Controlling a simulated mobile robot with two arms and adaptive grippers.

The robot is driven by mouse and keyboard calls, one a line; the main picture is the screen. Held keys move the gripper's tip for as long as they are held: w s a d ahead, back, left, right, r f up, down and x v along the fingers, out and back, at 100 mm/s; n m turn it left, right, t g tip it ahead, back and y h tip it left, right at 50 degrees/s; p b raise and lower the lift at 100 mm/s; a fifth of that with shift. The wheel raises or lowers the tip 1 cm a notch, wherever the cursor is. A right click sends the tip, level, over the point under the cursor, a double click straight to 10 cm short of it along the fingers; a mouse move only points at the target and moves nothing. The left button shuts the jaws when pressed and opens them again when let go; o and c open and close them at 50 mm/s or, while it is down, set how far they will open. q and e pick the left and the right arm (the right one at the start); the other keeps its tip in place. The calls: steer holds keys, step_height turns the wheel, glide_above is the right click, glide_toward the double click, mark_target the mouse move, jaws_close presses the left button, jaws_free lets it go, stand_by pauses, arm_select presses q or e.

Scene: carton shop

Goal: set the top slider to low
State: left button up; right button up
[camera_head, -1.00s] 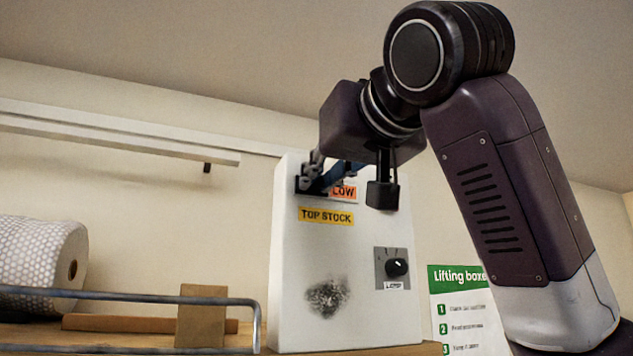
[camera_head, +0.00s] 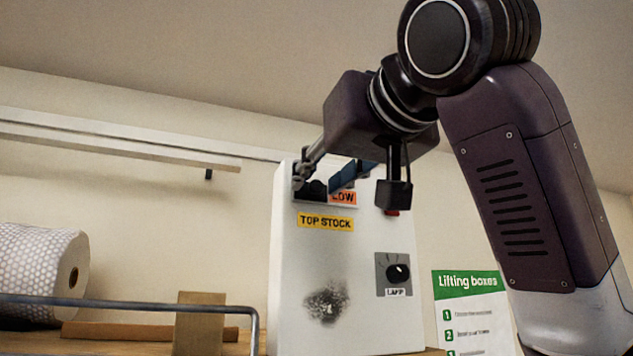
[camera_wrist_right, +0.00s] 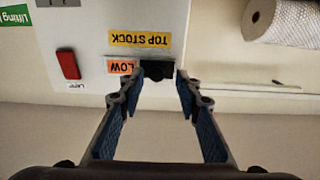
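A white control box (camera_head: 345,260) has a yellow "TOP STOCK" label (camera_head: 326,222). Above it is a black slider part (camera_head: 315,190) beside an orange "LOW" label (camera_head: 343,198). The wrist view is upside down; there the dark slider knob (camera_wrist_right: 157,70) lies right of the "LOW" label (camera_wrist_right: 121,67). My right gripper (camera_head: 322,178) is at the slider, its fingers spread. In the wrist view the open right gripper (camera_wrist_right: 155,82) has a fingertip on each side of the knob; contact is unclear. The fingers partly hide the slider in the head view. My left gripper is not in view.
A rotary lamp knob (camera_head: 397,273) sits lower right on the box. A red switch (camera_wrist_right: 68,64) shows in the wrist view. A bubble-wrap roll (camera_head: 35,272), a metal rail (camera_head: 120,303) and a cardboard piece (camera_head: 200,322) stand left; a green-headed poster (camera_head: 470,283) hangs right.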

steer(key=v, duration=1)
